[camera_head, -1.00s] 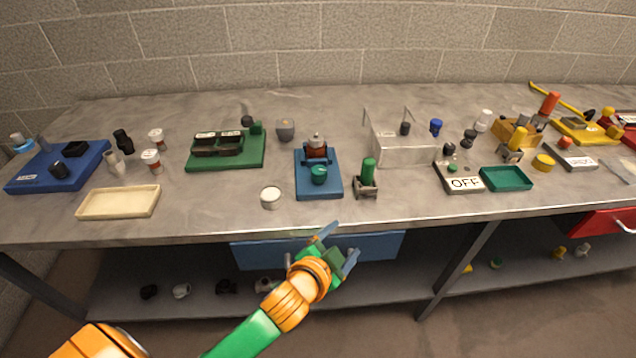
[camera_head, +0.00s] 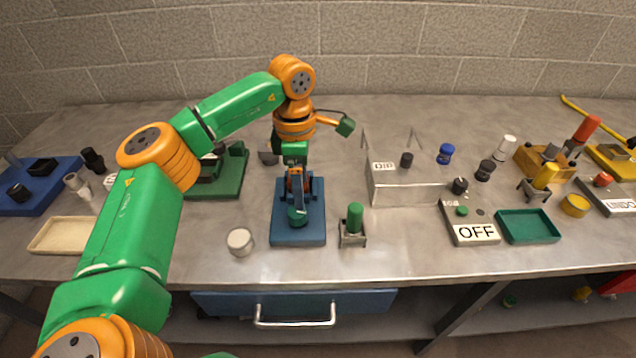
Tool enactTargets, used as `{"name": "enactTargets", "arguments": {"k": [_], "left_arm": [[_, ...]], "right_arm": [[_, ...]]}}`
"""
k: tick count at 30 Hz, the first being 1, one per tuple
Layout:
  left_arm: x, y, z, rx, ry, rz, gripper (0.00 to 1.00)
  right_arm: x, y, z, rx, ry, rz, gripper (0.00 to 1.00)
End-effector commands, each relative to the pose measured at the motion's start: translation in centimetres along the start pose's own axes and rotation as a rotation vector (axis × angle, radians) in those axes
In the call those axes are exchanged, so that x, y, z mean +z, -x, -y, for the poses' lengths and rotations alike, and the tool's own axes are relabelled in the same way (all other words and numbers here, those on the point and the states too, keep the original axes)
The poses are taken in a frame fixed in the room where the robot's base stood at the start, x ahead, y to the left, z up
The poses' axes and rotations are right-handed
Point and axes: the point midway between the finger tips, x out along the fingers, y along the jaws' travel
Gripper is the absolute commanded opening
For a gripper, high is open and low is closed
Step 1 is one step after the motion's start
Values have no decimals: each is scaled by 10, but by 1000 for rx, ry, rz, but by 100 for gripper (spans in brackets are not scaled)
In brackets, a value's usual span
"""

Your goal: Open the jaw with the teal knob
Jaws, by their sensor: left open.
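The teal knob (camera_head: 298,216) sits at the front of a small vise-like jaw fixture on a blue base plate (camera_head: 298,237), left of the middle of the bench. My left arm reaches over from the left and bends down above this fixture. My left gripper (camera_head: 296,188) points down over the jaw, just behind the knob, and is open. It hides most of the jaw and what sits in it. I cannot tell whether the fingers touch the knob. My right gripper is not in view.
A white round jar (camera_head: 240,241) stands left of the blue plate. A holder with a green handle (camera_head: 354,221) stands close on its right. A clear box (camera_head: 405,188) and an OFF panel (camera_head: 472,228) are further right. A blue drawer (camera_head: 295,303) is under the bench edge.

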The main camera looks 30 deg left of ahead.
Motion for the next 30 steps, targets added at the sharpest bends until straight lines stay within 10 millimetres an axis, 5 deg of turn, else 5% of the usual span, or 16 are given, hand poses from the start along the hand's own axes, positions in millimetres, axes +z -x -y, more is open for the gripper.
{"name": "enactTargets", "arguments": {"k": [12,20,29,30], "left_arm": [[-7,-62,0,-1,6,-21,78],[-7,-68,0,1,6,-18,78],[-6,-68,0,0,6,-18,3],[-6,-68,0,0,6,-18,0]], "right_arm": [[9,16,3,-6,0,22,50],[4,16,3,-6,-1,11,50],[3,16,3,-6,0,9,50],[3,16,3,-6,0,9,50]]}}
